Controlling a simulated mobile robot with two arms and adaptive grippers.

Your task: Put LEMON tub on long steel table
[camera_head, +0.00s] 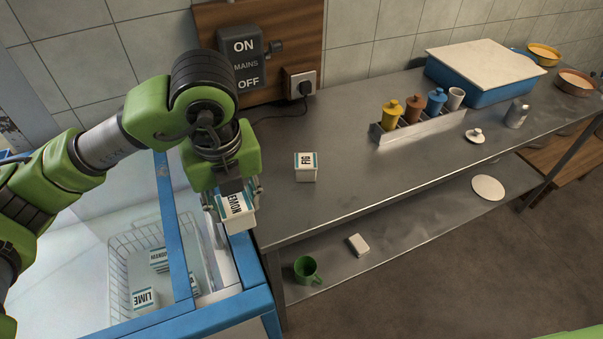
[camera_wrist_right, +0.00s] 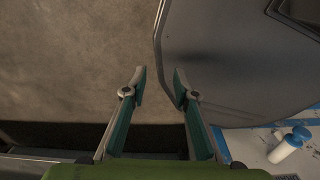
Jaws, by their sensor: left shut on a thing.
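The LEMON tub (camera_head: 237,207) is white with a teal band and black lettering. My left gripper (camera_head: 232,192) is shut on it and holds it tilted above the blue freezer frame, close to the left end of the long steel table (camera_head: 350,175). The gripper hides part of its label. The FIG tub (camera_head: 306,167) stands upright on the table's left part, right of the gripper. The LIME tub (camera_head: 145,298) and another tub (camera_head: 159,260) are in the freezer. My right gripper (camera_wrist_right: 157,88) is open and empty in the right wrist view.
A wire basket (camera_head: 119,265) sits inside the blue-framed freezer. A rack (camera_head: 420,126) with coloured bottles and a blue box (camera_head: 480,92) stand farther along the table. A green mug (camera_head: 306,269) is on the lower shelf. The tabletop around the FIG tub is clear.

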